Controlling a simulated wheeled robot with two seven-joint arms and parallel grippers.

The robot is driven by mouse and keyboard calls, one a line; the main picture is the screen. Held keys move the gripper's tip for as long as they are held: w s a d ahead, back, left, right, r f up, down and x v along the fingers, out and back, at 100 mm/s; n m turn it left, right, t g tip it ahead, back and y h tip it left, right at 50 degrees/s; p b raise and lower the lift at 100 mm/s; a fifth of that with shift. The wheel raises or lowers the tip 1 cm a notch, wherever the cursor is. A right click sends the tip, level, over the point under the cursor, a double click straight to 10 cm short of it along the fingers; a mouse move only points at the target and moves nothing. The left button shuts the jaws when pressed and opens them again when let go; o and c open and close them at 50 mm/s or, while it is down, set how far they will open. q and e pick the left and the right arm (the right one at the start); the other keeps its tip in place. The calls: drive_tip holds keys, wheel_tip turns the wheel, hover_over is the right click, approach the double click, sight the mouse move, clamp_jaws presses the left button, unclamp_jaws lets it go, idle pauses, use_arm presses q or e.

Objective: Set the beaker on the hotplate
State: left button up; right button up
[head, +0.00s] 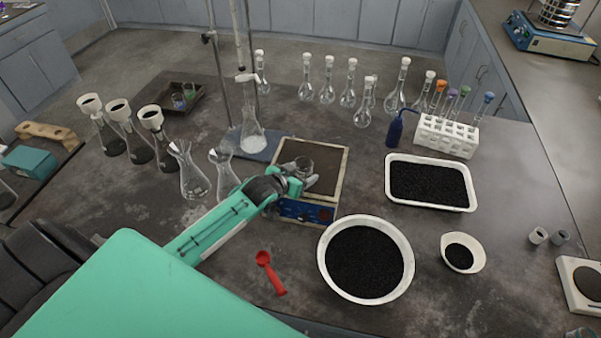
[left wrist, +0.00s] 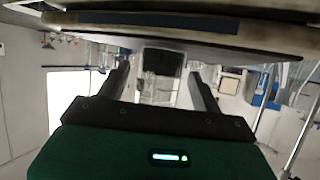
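The clear glass beaker (head: 304,164) is upright over the dark top of the hotplate (head: 334,163), left of its middle. I cannot tell whether its base touches the plate. My left gripper (head: 301,177) reaches in from the left, low over the plate, with its grey fingers around the beaker. In the left wrist view the fingers of my left gripper (left wrist: 160,80) stand apart. The clear glass is hard to make out there, so contact with it is unclear. My right gripper is not in view.
A stand with a flask (head: 252,136) is behind the hotplate, and conical flasks (head: 190,175) are left of it. A large bowl of black grains (head: 409,257) and a red scoop (head: 269,273) lie in front. A white tray (head: 472,198) is at right.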

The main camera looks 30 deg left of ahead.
use_arm(q)
drive_tip(key=shift+r, duration=0.25)
drive_tip(key=shift+s, duration=0.3)
drive_tip(key=b+v, duration=0.2)
drive_tip(key=v, duration=0.9)
drive_tip(key=shift+b, duration=0.3)
drive_tip(key=shift+s, duration=0.2)
